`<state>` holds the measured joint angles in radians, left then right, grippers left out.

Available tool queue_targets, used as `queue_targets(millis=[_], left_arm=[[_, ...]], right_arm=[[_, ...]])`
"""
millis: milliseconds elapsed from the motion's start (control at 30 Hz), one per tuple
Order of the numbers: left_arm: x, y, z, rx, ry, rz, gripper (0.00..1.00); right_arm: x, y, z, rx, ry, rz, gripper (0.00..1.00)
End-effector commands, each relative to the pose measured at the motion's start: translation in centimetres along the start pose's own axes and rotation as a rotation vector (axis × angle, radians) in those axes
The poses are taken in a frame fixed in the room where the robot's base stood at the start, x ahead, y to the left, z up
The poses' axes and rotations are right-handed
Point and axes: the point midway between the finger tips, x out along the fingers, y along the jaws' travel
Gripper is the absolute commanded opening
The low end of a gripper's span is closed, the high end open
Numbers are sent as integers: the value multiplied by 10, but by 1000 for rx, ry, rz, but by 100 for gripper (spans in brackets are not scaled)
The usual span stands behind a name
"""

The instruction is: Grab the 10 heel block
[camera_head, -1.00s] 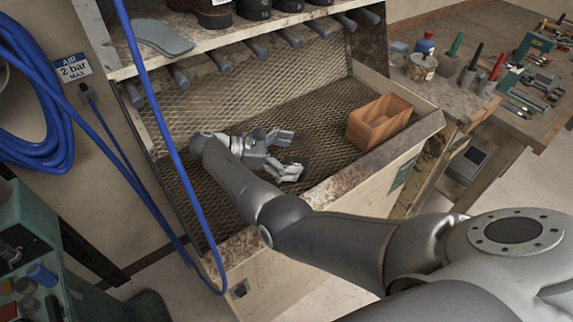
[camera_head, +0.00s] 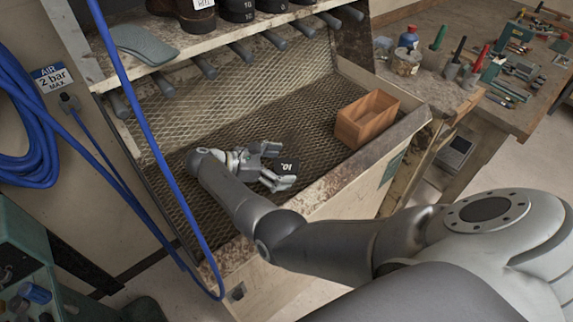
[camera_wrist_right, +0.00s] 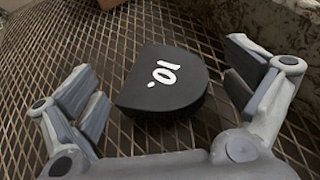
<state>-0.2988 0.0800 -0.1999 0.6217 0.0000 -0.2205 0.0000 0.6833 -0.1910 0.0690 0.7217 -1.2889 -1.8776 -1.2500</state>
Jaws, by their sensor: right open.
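The 10 heel block (camera_wrist_right: 163,80) is a black, D-shaped block with a white "10." on its top. It lies on the mesh floor of the bench tray, and it also shows in the head view (camera_head: 287,166). My right gripper (camera_head: 283,165) is open, with its fingers apart on either side of the block. In the right wrist view my right gripper (camera_wrist_right: 170,98) has one finger to the left and one to the right of the block, with gaps between. My left gripper is not in view.
An open wooden box (camera_head: 367,119) stands at the tray's right end. A shelf (camera_head: 190,53) with boots and a grey sole overhangs the tray's back. A blue hose (camera_head: 153,140) hangs in front at the left. The tray has a raised front edge (camera_head: 330,188).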

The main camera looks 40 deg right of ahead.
Motion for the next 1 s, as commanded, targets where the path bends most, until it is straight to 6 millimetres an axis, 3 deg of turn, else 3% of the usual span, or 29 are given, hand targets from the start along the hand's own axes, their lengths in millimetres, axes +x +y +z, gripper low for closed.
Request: queue_targets(millis=[100, 500, 767, 1000], left_arm=[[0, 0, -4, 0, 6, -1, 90], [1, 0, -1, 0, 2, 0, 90], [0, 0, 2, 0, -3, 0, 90], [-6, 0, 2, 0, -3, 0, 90]], right_arm=[[0, 0, 0, 0, 0, 0, 98], [-1, 0, 0, 0, 1, 0, 47], [-1, 0, 2, 1, 0, 0, 45], [-11, 1, 25, 6, 1, 2, 45]])
